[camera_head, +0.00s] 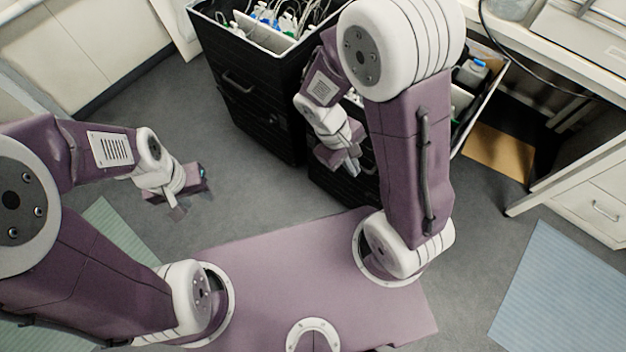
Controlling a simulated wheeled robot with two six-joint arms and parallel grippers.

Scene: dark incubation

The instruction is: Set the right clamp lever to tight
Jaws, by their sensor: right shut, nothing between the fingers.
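I cannot make out a clamp or its lever in the head view; my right arm covers part of the black cabinets. My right gripper (352,170) is shut and empty, pointing down in front of the dark cabinet front. My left gripper (193,204) hangs over the grey floor at the left, away from the cabinets, with its fingers apart and nothing between them.
A black drawer cabinet (235,105) with an open top holds bottles and tubing. Another open bin behind my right arm holds a blue-capped bottle (472,72). A white desk (603,205) stands right, a cardboard piece (500,152) beneath. A blue mat (560,290) lies lower right.

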